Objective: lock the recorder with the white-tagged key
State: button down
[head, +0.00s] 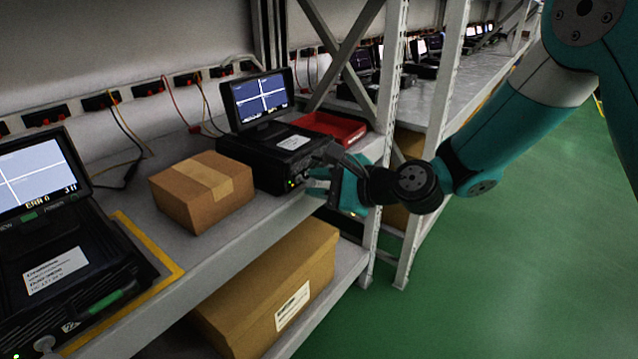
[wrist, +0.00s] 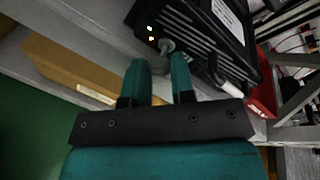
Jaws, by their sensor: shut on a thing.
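The recorder (head: 262,160) is a black box with a raised lit screen (head: 261,100), standing on the shelf in the head view. Its dark ribbed body (wrist: 200,30) fills the upper right of the wrist view, with small green and amber lights. My gripper (head: 318,182) is at the recorder's front right. In the wrist view, my gripper (wrist: 160,68) is shut on the grey key (wrist: 158,62), whose front end meets a round grey fitting on the recorder's front. The key's tag colour cannot be told. A pale piece (wrist: 222,84) shows right of the fingers; I cannot tell what it is.
A cardboard box (head: 203,190) stands left of the recorder, and a red tray (head: 328,127) behind right. Another recorder (head: 75,270) is at the left on a yellow-edged area. A rack post (head: 388,80) rises close beside my arm. A large carton (head: 270,290) sits below. The green floor is clear.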

jog(key=shift+n, duration=0.3)
jog(key=shift+s+n+t+h+p, duration=0.15)
jog(key=shift+n+t+h+p, duration=0.4)
jog(key=shift+n, duration=0.65)
jog(key=shift+s+a+f+n+t+h+b, duration=0.1)
jog(key=shift+f+n+t+h+b, duration=0.1)
jog(key=shift+n+t+b, duration=1.2)
jog(key=shift+a+f+n+t+h+b, duration=0.15)
jog(key=shift+n+b, duration=0.6)
jog(key=shift+n, duration=1.5)
jog(key=shift+s+d+f+n+t+h+b, duration=0.1)
jog(key=shift+n+t+h+b, duration=0.1)
jog(key=shift+n+t+b, duration=1.2)
jog(key=shift+r+n+g, duration=0.15)
jog(key=shift+n+g, duration=0.4)
jog(key=shift+g, duration=0.05)
jog(key=c, duration=1)
grip_release()
jog(key=shift+o, duration=0.2)
